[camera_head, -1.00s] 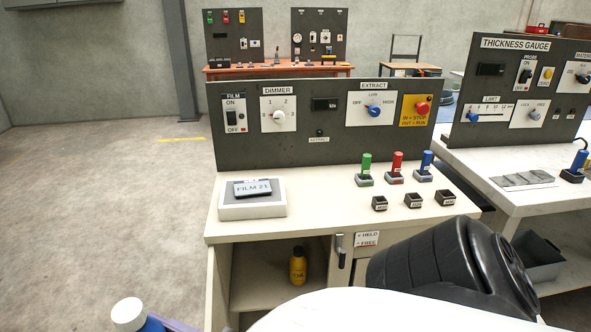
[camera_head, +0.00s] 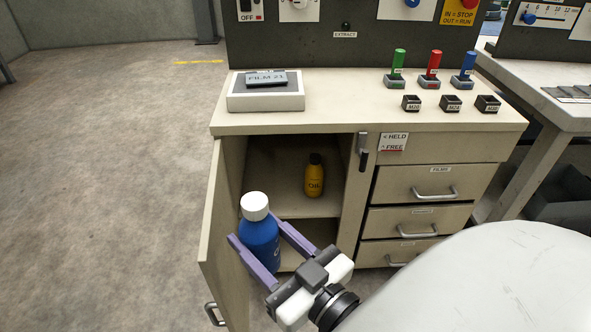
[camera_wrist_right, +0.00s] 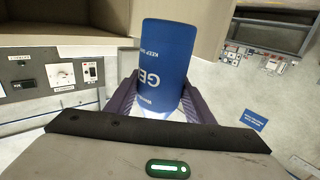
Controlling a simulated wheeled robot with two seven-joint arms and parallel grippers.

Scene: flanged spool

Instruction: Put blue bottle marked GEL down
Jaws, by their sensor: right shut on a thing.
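The blue bottle marked GEL (camera_head: 260,238) has a white cap and stands about upright in the head view, in front of the open cabinet. My right gripper (camera_head: 259,238) is shut on it, with a purple finger on each side. In the right wrist view the blue bottle (camera_wrist_right: 165,65) shows between the fingers of my right gripper (camera_wrist_right: 158,95), with part of its GEL label readable. I cannot tell whether its base touches anything. My left gripper is not in view.
The cabinet door (camera_head: 222,230) stands open at the left. A yellow bottle (camera_head: 315,176) stands on the cabinet shelf (camera_head: 300,205), with free room left of it. Drawers (camera_head: 420,185) are at the right. A film box (camera_head: 266,100) and small tools sit on the worktop.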

